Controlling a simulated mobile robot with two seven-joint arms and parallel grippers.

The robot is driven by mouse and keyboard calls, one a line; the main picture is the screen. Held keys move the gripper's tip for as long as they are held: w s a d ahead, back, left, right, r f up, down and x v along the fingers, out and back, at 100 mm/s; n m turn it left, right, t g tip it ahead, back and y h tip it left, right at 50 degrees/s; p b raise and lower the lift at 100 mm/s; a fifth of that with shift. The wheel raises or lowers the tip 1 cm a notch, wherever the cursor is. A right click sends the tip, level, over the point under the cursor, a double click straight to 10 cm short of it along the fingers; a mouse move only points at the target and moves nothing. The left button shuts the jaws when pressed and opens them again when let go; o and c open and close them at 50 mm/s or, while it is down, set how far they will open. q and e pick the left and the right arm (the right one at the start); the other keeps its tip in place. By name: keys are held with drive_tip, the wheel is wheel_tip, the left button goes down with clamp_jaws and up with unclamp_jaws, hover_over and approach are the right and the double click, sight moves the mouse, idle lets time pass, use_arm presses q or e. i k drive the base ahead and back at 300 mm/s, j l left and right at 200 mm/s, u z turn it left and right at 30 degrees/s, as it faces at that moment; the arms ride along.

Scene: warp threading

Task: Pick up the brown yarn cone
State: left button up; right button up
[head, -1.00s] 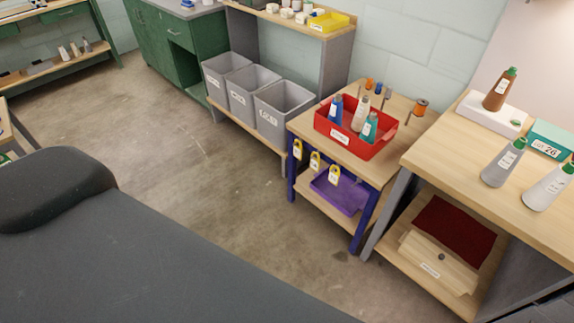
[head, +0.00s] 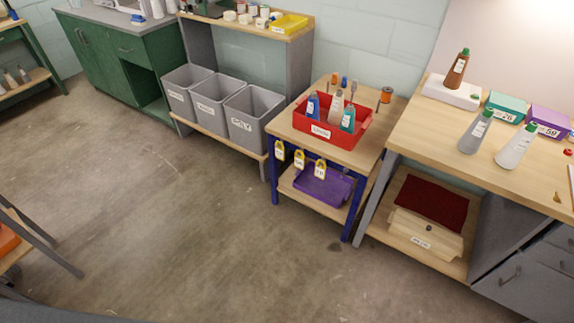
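The brown yarn cone (head: 456,69) has a green tip and a white label. It stands upright on a white block (head: 451,92) at the back left of the wooden workbench (head: 418,119) on the right. A grey cone (head: 475,132) and a white cone (head: 515,147) stand in front of it, apart from it. Neither of my grippers shows in the head view.
A small table with a red crate (head: 331,133) of cones stands left of the workbench. Grey bins (head: 247,119) sit on a shelf further left. Teal (head: 507,106) and purple (head: 548,121) boxes are on the workbench. The concrete floor in front is clear.

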sight(453, 81)
drive_tip(key=i+l+z, duration=0.1)
drive_tip(key=l+z, duration=0.25)
drive_tip(key=i+l+z, duration=0.15)
drive_tip(key=l+z, duration=0.15)
drive_tip(key=i+l+z, duration=0.15)
drive_tip(key=l+z, duration=0.2)
